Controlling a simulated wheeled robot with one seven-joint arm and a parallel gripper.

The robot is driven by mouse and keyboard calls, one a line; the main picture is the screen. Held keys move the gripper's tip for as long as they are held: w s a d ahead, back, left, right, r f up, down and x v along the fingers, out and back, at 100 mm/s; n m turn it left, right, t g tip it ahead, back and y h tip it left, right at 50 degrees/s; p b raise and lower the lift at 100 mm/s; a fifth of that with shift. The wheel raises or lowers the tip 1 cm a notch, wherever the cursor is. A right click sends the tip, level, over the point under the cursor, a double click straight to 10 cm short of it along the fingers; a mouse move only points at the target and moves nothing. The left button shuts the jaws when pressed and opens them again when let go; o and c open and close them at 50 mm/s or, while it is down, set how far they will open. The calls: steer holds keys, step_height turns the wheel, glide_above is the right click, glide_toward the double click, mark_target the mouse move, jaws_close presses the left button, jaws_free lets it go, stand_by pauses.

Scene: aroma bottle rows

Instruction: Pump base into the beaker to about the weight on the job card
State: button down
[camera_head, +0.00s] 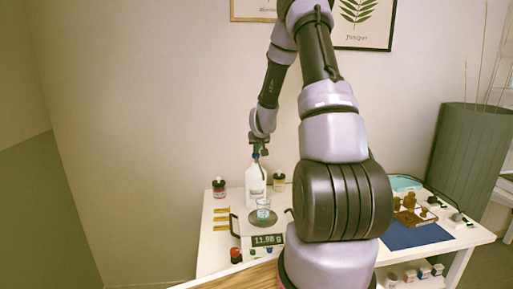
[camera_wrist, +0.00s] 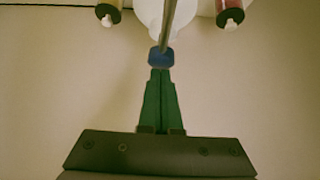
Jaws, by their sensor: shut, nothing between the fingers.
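A white pump bottle (camera_head: 255,184) stands upright at the back of the scale, against the wall side of the table. Its blue pump head (camera_wrist: 161,57) shows in the wrist view just beyond my fingertips. My gripper (camera_head: 258,150) is shut and empty, right at the top of the pump; I cannot tell whether it touches. In the wrist view my green fingers (camera_wrist: 160,78) are together. A clear beaker (camera_head: 263,208) with some bluish liquid stands on the scale's round pan (camera_head: 262,218). The scale display (camera_head: 268,240) reads 11.98 g. I cannot make out a job card.
A dark-capped red bottle (camera_head: 219,188) and a yellow bottle (camera_head: 279,182) flank the pump bottle. Small bottles (camera_head: 236,255) stand at the front. A blue mat (camera_head: 412,234) and a brown wooden rack (camera_head: 410,212) are at the right.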

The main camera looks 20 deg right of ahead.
steer(key=shift+f, duration=1)
steer(key=shift+s, duration=0.1)
steer(key=shift+r, duration=0.35)
steer(key=r, duration=0.4)
steer(key=shift+s+a+r, duration=0.2)
steer(key=shift+s+r, duration=0.1)
steer(key=shift+r, duration=0.05)
steer(key=v, duration=0.8)
steer(key=shift+s+r, duration=0.15)
steer(key=shift+s, duration=0.15)
